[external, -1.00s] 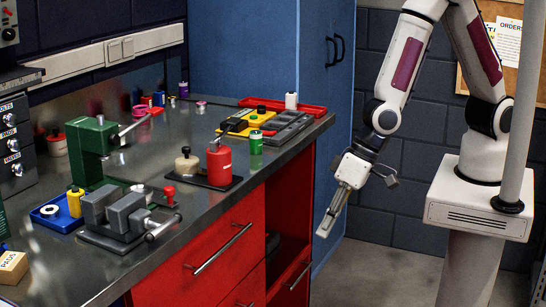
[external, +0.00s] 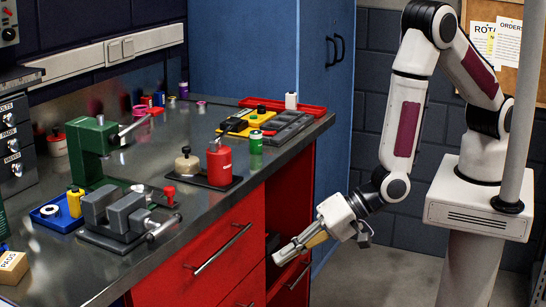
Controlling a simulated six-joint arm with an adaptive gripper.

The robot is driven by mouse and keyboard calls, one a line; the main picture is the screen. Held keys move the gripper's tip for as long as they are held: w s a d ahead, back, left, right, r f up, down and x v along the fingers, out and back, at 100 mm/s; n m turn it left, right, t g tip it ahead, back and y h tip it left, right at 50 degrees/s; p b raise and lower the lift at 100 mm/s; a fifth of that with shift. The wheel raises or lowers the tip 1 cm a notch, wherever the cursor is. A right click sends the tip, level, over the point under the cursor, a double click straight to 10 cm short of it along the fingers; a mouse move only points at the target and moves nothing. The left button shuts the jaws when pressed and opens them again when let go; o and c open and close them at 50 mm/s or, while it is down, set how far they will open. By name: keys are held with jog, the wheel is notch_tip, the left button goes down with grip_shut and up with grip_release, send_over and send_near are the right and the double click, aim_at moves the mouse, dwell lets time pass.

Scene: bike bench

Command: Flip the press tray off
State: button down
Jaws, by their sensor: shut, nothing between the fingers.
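No thing in view is plainly marked as the press tray. A green press (external: 92,140) with a metal lever stands on the bench at the left. A blue tray (external: 72,226) holding a white roll and a yellow cylinder lies in front of it. My gripper (external: 279,257) is shut and empty. It is low, below the bench top, at the open bay in the red bench front, far to the right of the press. Whether its tips are inside the bay I cannot tell.
A grey vise (external: 118,218) stands at the bench front. A red can (external: 219,165) stands on a dark plate. A yellow tray (external: 248,124) and a red tray (external: 312,108) lie at the far end. A dark panel (external: 15,150) with knobs is at left. A drawer handle (external: 222,249) sticks out.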

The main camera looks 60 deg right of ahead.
jog(key=w+r+m+t, duration=0.3)
jog(key=w+r, duration=0.1)
jog(key=m+t+y, duration=0.1)
jog(key=m+t, duration=0.3)
jog(key=m, duration=0.1)
send_near(196, 204)
jog(key=s+d+r, duration=0.2)
jog(key=s+r, duration=0.2)
jog(key=shift+w+a+f, duration=0.1)
jog(key=shift+f, duration=0.05)
jog(key=shift+w+a, duration=0.1)
jog(key=shift+w, duration=0.1)
jog(key=shift+x, duration=6.8)
jog(key=shift+a, duration=0.1)
